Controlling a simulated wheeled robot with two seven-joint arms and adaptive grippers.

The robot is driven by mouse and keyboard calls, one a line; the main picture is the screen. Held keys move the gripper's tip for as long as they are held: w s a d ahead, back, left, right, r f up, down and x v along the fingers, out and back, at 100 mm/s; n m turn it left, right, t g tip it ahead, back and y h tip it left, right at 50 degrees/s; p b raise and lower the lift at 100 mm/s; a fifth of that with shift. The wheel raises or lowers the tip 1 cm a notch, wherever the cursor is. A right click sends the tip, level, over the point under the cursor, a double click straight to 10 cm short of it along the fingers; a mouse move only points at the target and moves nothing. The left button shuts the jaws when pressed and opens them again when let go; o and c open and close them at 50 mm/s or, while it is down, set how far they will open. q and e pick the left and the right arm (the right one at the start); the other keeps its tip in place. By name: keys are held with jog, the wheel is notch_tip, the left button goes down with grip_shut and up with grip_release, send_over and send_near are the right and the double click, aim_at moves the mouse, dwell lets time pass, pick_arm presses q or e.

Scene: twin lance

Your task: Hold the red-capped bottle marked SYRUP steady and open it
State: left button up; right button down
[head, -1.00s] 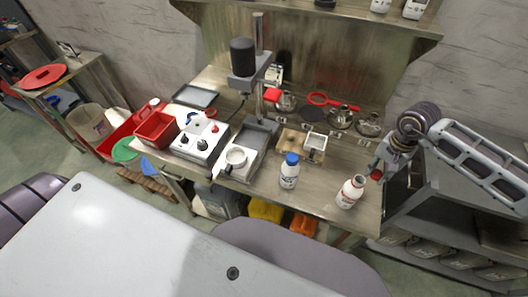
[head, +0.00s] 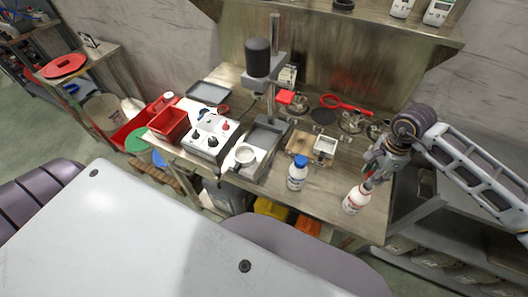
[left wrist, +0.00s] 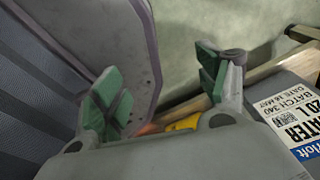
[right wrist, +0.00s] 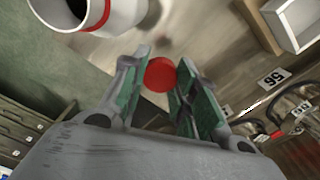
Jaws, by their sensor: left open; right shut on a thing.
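The white bottle (head: 355,200) with the red neck ring stands upright near the bench's front right edge. The writing on it is too small to read. In the right wrist view its open mouth (right wrist: 95,14) shows at the top left, with no cap on it. My right gripper (right wrist: 160,85) is shut on the red cap (right wrist: 160,74), clear of the bottle. In the head view that gripper (head: 371,174) is just above and right of the bottle. My left gripper (left wrist: 160,92) is open and empty in the left wrist view, low beside the bench; the head view does not show it.
A blue-capped white bottle (head: 297,174) stands left of the open one. Behind are a wooden board with a square white dish (head: 325,146), a stand with a dark motor (head: 258,60), a control box (head: 208,140) and a red bin (head: 168,123). Bench space between the two bottles is clear.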

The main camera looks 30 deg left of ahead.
pick_arm(q)
jog(key=shift+s+d+r+n+p, duration=0.3)
jog(key=shift+s+d+r+p, duration=0.3)
jog(key=shift+d+p, duration=0.15)
pick_arm(e)
jog(key=s+a+r+m, duration=0.1)
jog(key=a+m, duration=0.4)
jog(key=m, duration=0.7)
jog(key=shift+a+r+m, duration=0.4)
jog(key=shift+r, duration=0.15)
pick_arm(q)
jog(key=shift+w, duration=0.1)
jog(key=shift+r+p, duration=0.55)
pick_arm(e)
send_over(344, 185)
jog(key=shift+d+f, duration=0.1)
jog(key=shift+f, duration=3.05)
jog(key=shift+s+f, duration=0.1)
jog(key=shift+f+p, duration=0.3)
jog(key=shift+f, duration=1.45)
pick_arm(q)
jog(key=shift+r, duration=0.35)
